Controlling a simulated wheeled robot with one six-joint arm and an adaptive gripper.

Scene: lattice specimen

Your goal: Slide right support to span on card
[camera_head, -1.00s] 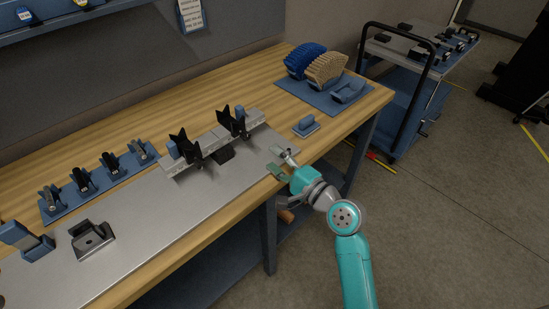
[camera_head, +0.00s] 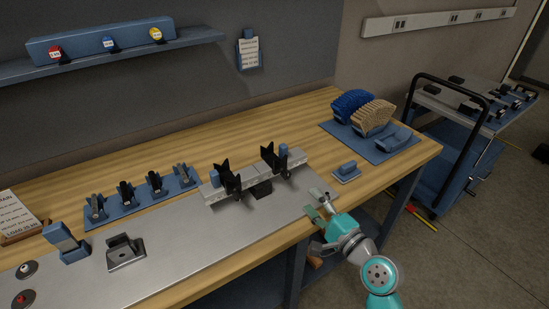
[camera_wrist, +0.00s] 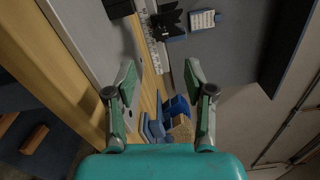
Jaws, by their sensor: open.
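The right support (camera_head: 274,160) is a black V-shaped holder standing on the right part of a pale scaled rail (camera_head: 212,194). The left support (camera_head: 228,178) is a similar black holder further left on it. One white printed card (camera_head: 248,52) hangs on the back wall and another card (camera_head: 15,214) stands at the bench's left end; their text is too small to read surely. My gripper (camera_head: 320,205) is open and empty at the bench's front edge, apart from the rail. In the wrist view my gripper (camera_wrist: 160,75) has its fingers spread, with the rail (camera_wrist: 153,42) beyond them.
A blue rack (camera_head: 138,203) holds several clips at left. A cart (camera_head: 450,135) stands beyond the bench. The metal plate's front is mostly clear.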

